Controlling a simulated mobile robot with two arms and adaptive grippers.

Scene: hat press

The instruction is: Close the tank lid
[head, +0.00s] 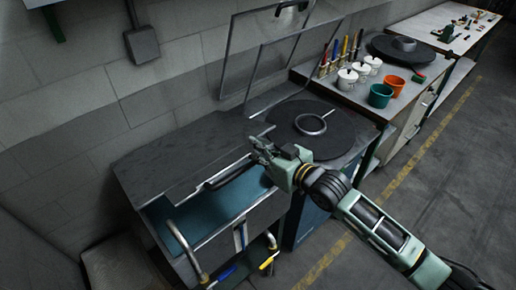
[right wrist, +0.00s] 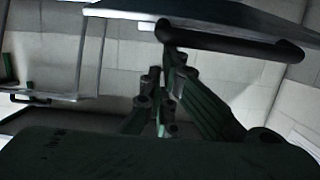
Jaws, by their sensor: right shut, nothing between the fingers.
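The tank (head: 210,232) stands against the wall, with a teal-blue opening showing along its front. The dark grey tank lid (head: 185,150) covers the back part, and its front edge stands above the opening. The lid's dark handle bar (head: 228,174) runs along that front edge; it also shows in the right wrist view (right wrist: 230,42), beneath the pale lid edge. My right gripper (head: 262,148) is shut and empty at the right end of the lid's front edge. In the right wrist view its fingers (right wrist: 165,98) appear close to the bar; contact cannot be told. My left gripper is out of view.
A round dark plate with a metal ring (head: 311,123) lies right of the tank. A clear framed panel (head: 272,62) stands behind it. White pots (head: 347,79), a teal cup (head: 380,95) and an orange cup (head: 394,86) stand farther right. The floor at right is open.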

